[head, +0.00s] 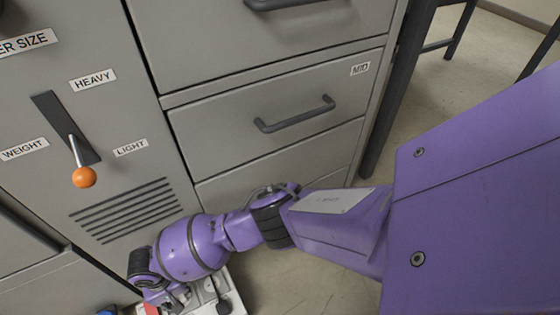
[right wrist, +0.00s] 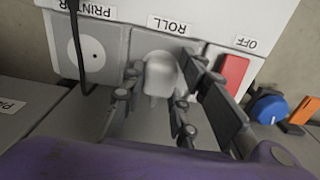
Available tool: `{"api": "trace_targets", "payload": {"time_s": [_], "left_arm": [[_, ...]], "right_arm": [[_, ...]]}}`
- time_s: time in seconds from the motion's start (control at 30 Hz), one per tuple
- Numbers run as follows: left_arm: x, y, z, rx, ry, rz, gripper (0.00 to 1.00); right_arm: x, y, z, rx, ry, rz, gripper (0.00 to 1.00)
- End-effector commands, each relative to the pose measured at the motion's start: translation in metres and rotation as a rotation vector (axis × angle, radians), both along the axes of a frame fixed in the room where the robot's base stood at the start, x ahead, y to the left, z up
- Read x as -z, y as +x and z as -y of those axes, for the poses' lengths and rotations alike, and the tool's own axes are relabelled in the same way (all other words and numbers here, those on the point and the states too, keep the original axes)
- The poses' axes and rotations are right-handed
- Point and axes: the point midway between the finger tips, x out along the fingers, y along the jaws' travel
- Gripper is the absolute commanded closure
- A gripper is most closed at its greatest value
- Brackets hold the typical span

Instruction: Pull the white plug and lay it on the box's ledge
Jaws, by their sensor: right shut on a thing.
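The white plug (right wrist: 160,76) is in the middle of the right wrist view, below the ROLL label on the box (right wrist: 215,14). My right gripper (right wrist: 157,88) is shut on it, one finger on each side. I cannot tell whether the plug is still seated in its socket. In the head view my right gripper (head: 178,296) is low at the left, over the pale box (head: 232,292); the plug is hidden there. I cannot clearly make out the box's ledge. My left gripper is not in view.
Left of the plug is a PRINTER socket plate (right wrist: 92,56) with a black cord (right wrist: 77,45) beside it. A red switch (right wrist: 234,73) is at the right under OFF. Blue (right wrist: 268,108) and orange (right wrist: 301,113) items lie beyond. A grey cabinet (head: 240,85) stands behind.

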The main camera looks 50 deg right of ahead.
Motion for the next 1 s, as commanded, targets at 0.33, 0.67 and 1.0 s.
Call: {"api": "trace_targets", "payload": {"time_s": [0.33,0.67,1.0], "left_arm": [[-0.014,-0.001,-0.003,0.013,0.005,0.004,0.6],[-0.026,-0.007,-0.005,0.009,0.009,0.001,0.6],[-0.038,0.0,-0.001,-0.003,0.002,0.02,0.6]], "right_arm": [[-0.017,0.001,0.0,0.0,0.0,0.002,1.0],[-0.03,0.001,0.0,-0.001,0.0,0.002,1.0],[-0.044,0.001,0.0,0.0,0.0,0.003,1.0]]}}
